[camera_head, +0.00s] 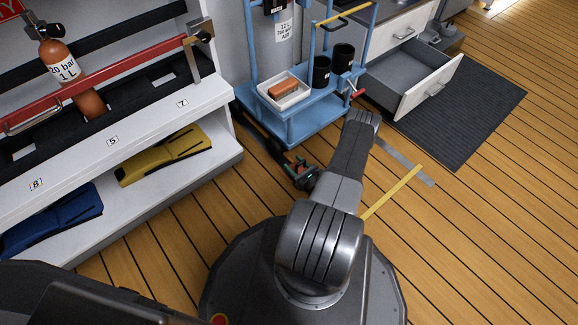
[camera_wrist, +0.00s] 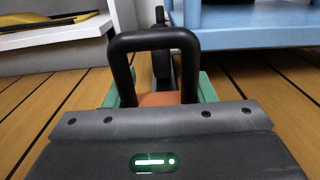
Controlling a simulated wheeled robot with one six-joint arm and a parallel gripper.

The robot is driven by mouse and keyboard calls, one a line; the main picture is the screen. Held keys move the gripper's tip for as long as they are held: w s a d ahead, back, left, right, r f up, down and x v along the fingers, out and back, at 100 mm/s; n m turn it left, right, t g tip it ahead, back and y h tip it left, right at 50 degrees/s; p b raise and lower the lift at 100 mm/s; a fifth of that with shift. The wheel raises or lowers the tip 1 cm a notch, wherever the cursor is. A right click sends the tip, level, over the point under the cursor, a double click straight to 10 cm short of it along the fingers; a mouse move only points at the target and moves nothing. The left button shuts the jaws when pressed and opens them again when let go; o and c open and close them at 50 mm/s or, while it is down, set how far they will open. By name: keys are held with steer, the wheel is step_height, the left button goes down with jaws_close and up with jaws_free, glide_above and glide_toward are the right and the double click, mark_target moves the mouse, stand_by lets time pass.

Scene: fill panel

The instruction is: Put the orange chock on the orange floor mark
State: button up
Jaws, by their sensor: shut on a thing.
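My gripper (camera_head: 303,174) is low over the wooden floor, close to the blue cart. In the wrist view its green fingers (camera_wrist: 157,96) are shut on an orange thing, which I take to be the orange chock (camera_wrist: 160,98). Only a small orange part shows, between the fingers. A black U-shaped bar (camera_wrist: 155,40) stands in front of it; I cannot tell whether it belongs to the chock. In the head view the chock is mostly hidden at the gripper. I see no clearly orange floor mark; a yellow strip (camera_head: 392,192) lies on the floor right of my arm.
The blue cart (camera_head: 318,121) carries a white tray with an orange block (camera_head: 284,88) and two black cups. A grey strip (camera_head: 408,162) crosses near the yellow one. An open drawer (camera_head: 420,86) overhangs a dark mat (camera_head: 470,115). White shelving stands left; floor at lower right is clear.

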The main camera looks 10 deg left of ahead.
mark_target(293, 166)
steer(key=shift+f, duration=0.7)
steer(key=x, duration=0.4)
steer(key=shift+a+f+b, duration=0.1)
steer(key=shift+f+b, duration=0.2)
steer(key=shift+b, duration=0.1)
steer(key=shift+f, duration=0.3)
steer(key=shift+r, duration=0.1)
steer(key=o, duration=1.3)
